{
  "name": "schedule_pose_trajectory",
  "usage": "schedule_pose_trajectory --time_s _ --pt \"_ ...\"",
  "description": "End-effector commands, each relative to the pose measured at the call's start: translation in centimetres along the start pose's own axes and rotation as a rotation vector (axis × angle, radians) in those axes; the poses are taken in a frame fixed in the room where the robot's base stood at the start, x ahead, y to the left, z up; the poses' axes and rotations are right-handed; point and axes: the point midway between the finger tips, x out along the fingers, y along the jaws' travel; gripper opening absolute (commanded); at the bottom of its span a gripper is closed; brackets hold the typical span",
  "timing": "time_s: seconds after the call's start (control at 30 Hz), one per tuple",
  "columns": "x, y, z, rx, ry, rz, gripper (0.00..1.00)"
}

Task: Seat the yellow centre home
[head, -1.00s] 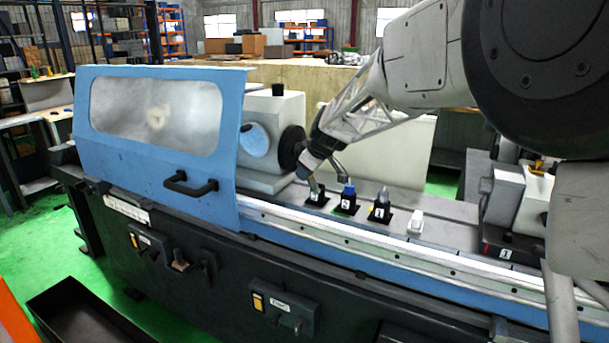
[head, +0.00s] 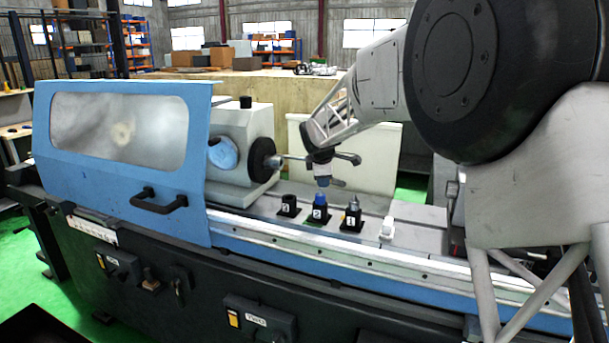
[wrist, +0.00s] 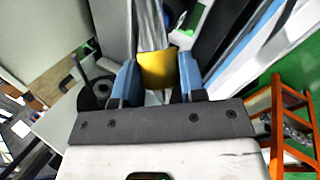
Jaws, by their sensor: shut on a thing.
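The yellow centre (wrist: 157,70) shows as a yellow block between the two blue fingers of my gripper (wrist: 158,78) in the wrist view. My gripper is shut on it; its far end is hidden. In the head view, my gripper (head: 323,183) hangs above the row of black holders, and the yellow colour cannot be made out there. The holder marked 3 (head: 288,206) looks empty. The holder marked 2 (head: 319,217) has a blue piece in it. The holder marked 1 (head: 352,221) has a grey pointed piece in it.
The workhead's dark round face (head: 262,158) stands left of my gripper. The blue guard (head: 120,190) covers the machine's left end. A small white block (head: 388,229) sits right of the holders.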

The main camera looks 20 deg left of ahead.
Motion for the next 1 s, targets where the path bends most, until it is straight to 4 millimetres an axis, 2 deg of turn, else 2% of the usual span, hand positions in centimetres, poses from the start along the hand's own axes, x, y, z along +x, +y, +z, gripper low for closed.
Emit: schedule_pose_trajectory --time_s 0.4,1.0 --pt "4.4 1.3 9.6 0.123 -0.273 0.009 0.00" --pt "7.9 2.7 21.0 0.294 -0.556 -0.039 0.00"
